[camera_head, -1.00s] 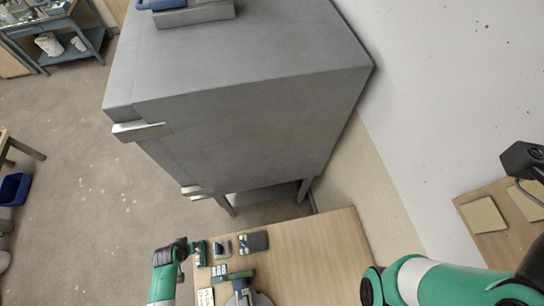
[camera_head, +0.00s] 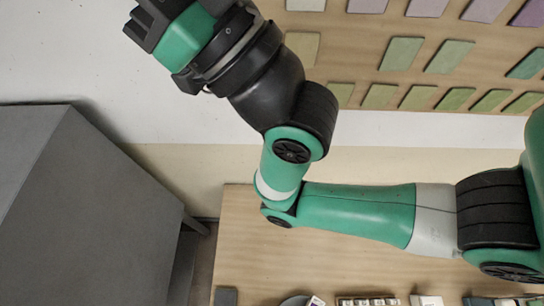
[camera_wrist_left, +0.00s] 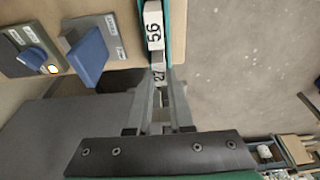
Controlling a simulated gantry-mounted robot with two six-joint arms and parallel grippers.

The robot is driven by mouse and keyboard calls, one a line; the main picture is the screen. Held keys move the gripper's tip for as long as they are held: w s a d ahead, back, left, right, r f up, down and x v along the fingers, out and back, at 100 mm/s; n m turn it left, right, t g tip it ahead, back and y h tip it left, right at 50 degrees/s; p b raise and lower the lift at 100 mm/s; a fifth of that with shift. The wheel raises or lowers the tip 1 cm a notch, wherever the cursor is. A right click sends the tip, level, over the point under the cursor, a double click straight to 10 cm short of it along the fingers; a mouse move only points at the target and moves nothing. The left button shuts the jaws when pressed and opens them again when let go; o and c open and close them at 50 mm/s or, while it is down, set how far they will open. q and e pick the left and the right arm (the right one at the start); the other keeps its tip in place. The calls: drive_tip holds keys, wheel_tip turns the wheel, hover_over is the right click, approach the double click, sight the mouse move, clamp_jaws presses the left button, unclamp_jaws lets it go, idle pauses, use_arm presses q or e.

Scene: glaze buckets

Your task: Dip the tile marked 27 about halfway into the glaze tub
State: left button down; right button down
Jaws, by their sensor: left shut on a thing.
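The tile marked 27 (camera_wrist_left: 158,75) shows in the left wrist view, its number facing the camera. My left gripper (camera_wrist_left: 160,84) is shut on it. It is in line with a pale tile marked 56 (camera_wrist_left: 153,32), beside a green strip (camera_wrist_left: 177,30). I cannot tell whether tile 27 still rests there. My right gripper (camera_head: 150,28) is at the upper left of the head view, in front of the wall; its jaw state is unclear. I cannot make out the glaze tub with certainty.
Small items line the table's (camera_head: 240,245) near edge, including a round grey thing (camera_head: 292,301). A grey cabinet (camera_head: 80,220) stands left. Coloured tiles (camera_head: 402,53) hang on a board.

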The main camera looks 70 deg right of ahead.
use_arm(q)
drive_tip(key=p+v, duration=0.2)
drive_tip(key=w+p+v, duration=0.1)
drive_tip(key=p+v, duration=0.4)
drive_tip(key=shift+w+a+r, duration=0.3)
drive_tip(key=shift+r, duration=0.15)
drive_tip(key=shift+f, duration=0.1)
drive_tip(key=shift+w, duration=0.1)
